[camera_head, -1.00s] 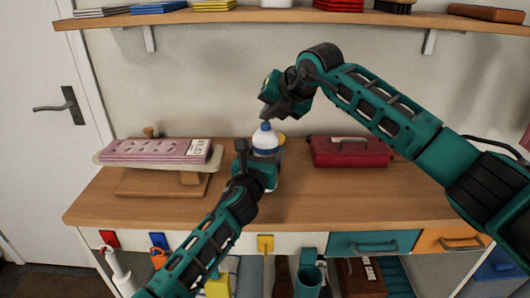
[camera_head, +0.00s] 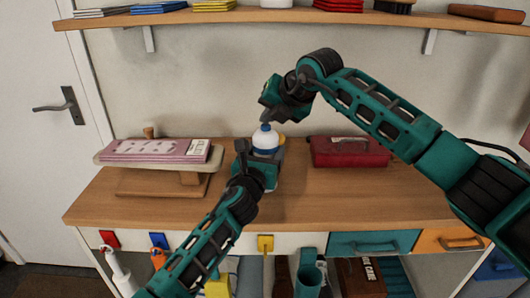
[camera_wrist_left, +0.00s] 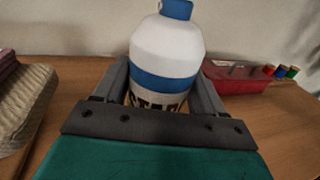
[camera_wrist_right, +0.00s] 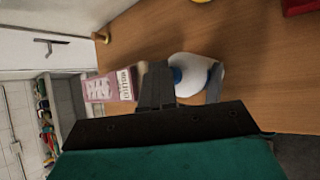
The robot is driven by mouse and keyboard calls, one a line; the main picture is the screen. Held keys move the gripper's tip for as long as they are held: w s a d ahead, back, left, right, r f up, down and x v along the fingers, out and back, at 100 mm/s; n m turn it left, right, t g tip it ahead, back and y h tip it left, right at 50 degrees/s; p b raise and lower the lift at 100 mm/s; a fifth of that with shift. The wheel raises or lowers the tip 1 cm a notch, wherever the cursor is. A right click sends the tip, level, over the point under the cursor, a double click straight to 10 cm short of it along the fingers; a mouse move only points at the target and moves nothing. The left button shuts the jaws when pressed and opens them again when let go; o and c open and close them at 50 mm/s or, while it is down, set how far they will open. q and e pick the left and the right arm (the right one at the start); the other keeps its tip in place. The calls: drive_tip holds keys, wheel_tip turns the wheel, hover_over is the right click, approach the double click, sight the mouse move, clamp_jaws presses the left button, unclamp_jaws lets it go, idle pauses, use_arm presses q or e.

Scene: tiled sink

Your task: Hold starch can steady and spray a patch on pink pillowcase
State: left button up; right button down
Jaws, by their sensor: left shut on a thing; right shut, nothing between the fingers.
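The starch can (camera_head: 266,140) is white with a blue cap and a blue band, and it stands upright on the wooden table. My left gripper (camera_head: 262,160) is shut around its body; the left wrist view shows the can (camera_wrist_left: 167,50) between both fingers. My right gripper (camera_head: 267,117) is shut and empty, just above the blue cap; I cannot tell whether it touches. In the right wrist view the can (camera_wrist_right: 205,72) is partly hidden behind the fingers. The pink pillowcase (camera_head: 155,149) lies folded, with a white label, on the small ironing board (camera_head: 108,160) at the left.
A red box (camera_head: 350,152) with a handle stands right of the can. A yellow-orange round thing (camera_head: 281,139) is just behind the can. The wooden table (camera_head: 340,205) is clear in front. A shelf (camera_head: 300,17) with folded cloths and brushes runs above.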

sight(269, 126)
drive_tip(key=shift+f, duration=0.1)
drive_tip(key=shift+r, duration=3.4)
